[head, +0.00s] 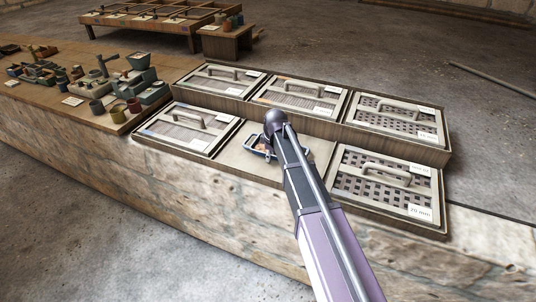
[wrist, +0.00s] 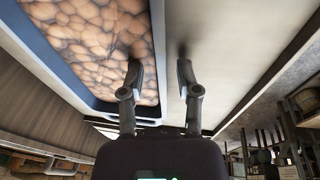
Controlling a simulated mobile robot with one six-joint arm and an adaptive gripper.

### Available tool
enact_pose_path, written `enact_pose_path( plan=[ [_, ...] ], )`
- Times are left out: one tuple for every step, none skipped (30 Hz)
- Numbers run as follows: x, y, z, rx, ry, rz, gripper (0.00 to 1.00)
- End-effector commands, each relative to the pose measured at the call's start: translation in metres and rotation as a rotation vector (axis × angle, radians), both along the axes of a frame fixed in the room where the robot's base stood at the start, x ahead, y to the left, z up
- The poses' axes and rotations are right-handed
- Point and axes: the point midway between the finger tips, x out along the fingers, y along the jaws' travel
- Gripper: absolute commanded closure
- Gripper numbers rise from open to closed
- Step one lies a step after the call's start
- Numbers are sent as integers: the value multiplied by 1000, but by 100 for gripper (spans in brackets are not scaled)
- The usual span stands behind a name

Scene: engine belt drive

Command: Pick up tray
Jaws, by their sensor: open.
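The tray (head: 252,150) is a small blue-rimmed tray in the front middle compartment of the display unit, partly hidden by my arm in the head view. In the wrist view the tray (wrist: 58,60) fills the upper left and holds brown rounded lumps. My gripper (wrist: 160,68) is open, with one finger over the tray's inside and the other outside its right wall. The wall lies between the fingers. I cannot tell whether either finger touches it. In the head view my arm hides most of the gripper.
Lidded compartments with handles surround the tray, such as the front left lid (head: 186,128) and the front right lid (head: 385,182). Small pots and boxes stand on the wooden counter (head: 50,92) at left. A pale flat surface (wrist: 215,50) lies right of the tray.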

Motion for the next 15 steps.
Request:
enact_pose_path(
  plan=[
    [0, 0, 1, 0, 0, 0, 57],
    [0, 0, 2, 0, 0, 0, 57],
    [0, 0, 3, 0, 0, 0, 57],
    [0, 0, 4, 0, 0, 0, 57],
    [-1, 0, 6, 0, 0, 0, 57],
    [-1, 0, 8, 0, 0, 0, 57],
    [-1, 0, 9, 0, 0, 0, 57],
    [-2, 0, 11, 0, 0, 0, 57],
    [-2, -1, 14, 0, 0, 0, 57],
    [-2, -1, 16, 0, 0, 0, 57],
    [-3, -1, 18, 0, 0, 0, 57],
    [-3, -1, 21, 0, 0, 0, 57],
    [-4, -1, 24, 0, 0, 0, 57],
    [-4, -2, 26, 0, 0, 0, 57],
    [-5, -2, 30, 0, 0, 0, 57]
  ],
)
